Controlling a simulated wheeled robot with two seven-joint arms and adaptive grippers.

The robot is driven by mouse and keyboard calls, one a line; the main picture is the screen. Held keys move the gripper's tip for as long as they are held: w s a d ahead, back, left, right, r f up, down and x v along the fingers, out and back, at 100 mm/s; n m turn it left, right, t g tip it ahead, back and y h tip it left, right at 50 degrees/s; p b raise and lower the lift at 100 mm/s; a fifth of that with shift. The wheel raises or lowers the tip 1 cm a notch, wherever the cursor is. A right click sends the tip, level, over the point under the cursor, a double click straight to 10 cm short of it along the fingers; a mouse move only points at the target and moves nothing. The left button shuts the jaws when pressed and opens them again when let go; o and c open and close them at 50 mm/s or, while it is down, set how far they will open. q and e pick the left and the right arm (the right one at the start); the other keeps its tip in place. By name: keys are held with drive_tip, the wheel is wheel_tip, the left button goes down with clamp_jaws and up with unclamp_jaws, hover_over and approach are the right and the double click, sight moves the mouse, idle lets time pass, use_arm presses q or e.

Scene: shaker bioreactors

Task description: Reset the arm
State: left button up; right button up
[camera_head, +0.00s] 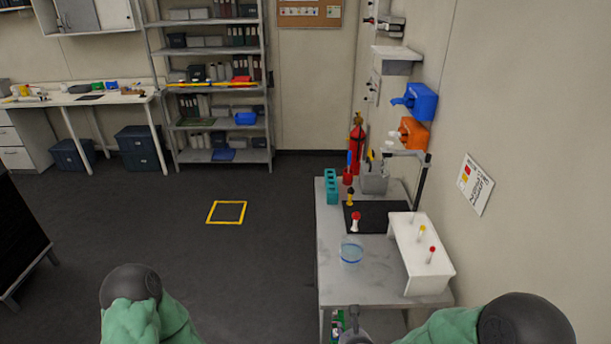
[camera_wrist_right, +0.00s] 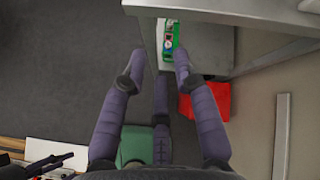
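My right gripper (camera_wrist_right: 160,66) has dark purple-grey fingers that stand spread apart in the right wrist view, with nothing held between them. In the head view only a small grey part of it (camera_head: 354,328) shows at the bottom, by the front edge of the grey table (camera_head: 345,285). My green right arm (camera_head: 445,328) comes in at the bottom right. My green left arm (camera_head: 145,318) is at the bottom left, and its gripper is out of sight.
The table carries a blue-rimmed dish (camera_head: 351,254), a white stand (camera_head: 428,273) with colored-cap items, a black mat (camera_head: 377,217) and a teal rack (camera_head: 332,187). A green-labelled item (camera_wrist_right: 168,38) shows beyond my fingers. Floor left of the table is clear around a yellow-framed square (camera_head: 211,213).

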drive_tip(key=s+a+f+n+g+y+b, duration=0.1)
drive_tip(key=s+f+n+g+b, duration=0.1)
drive_tip(key=s+f+n+g, duration=0.3)
drive_tip(key=s+f+n+g+y+b, duration=0.2)
drive_tip(key=s+f+n+g+b, duration=0.1)
drive_tip(key=s+f+n, duration=1)
wheel_tip(320, 180, down, 6)
drive_tip(key=n+g, duration=0.1)
drive_tip(key=n, duration=0.6)
drive_tip(key=shift+s+a+r+n+g, duration=0.25)
drive_tip(key=shift+s+a+n+g, duration=0.05)
drive_tip(key=shift+s+a+g, duration=0.1)
